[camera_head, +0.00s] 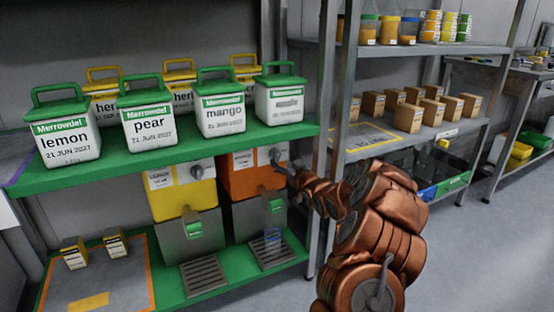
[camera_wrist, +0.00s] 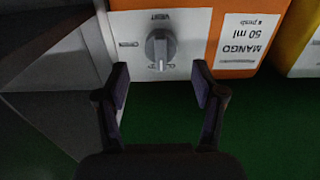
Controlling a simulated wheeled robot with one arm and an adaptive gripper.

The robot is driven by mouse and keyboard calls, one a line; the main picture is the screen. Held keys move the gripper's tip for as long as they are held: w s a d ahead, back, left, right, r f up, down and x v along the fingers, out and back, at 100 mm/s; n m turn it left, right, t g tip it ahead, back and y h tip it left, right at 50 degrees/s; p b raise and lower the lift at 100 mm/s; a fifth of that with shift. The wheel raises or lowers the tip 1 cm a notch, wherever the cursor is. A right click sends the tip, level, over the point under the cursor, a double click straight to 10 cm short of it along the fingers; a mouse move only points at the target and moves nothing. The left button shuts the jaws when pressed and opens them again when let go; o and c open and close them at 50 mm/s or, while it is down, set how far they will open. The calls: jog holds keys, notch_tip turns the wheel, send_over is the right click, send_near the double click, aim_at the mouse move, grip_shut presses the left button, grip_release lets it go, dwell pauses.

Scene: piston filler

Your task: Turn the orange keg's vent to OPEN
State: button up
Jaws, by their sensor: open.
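The orange keg (camera_head: 243,184) stands on the lower shelf level, right of a yellow keg. Its grey vent knob (camera_wrist: 160,48) sits on a white panel (camera_wrist: 190,28) in the wrist view, which looks upside down. The word OPEN is left of the knob; VENT is above it. The knob's grip runs up and down the picture, its lower end by small lettering I cannot read fully. My gripper (camera_wrist: 162,82) is open and empty, its fingertips either side of the knob's line and a little short of it. In the head view my gripper (camera_head: 287,170) is beside the keg's upper right.
The green shelf (camera_head: 200,152) with several labelled tubs is just above the kegs. A grey shelf post (camera_head: 322,130) stands close to my arm. The yellow keg (camera_head: 187,200) is to the left.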

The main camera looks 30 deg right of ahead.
aim_at(278, 157)
jog(key=w+b, duration=0.1)
jog(key=w, duration=0.2)
jog(key=shift+f, duration=0.2)
jog(key=shift+w+d+r+b, duration=0.1)
jog(key=shift+w+d+b, duration=0.05)
jog(key=shift+w, duration=0.5)
jog(key=shift+w+d+r+b, duration=0.1)
jog(key=shift+w+b, duration=0.05)
jog(key=shift+w, duration=0.45)
jog(key=c, duration=1.1)
jog(key=shift+c, duration=0.2)
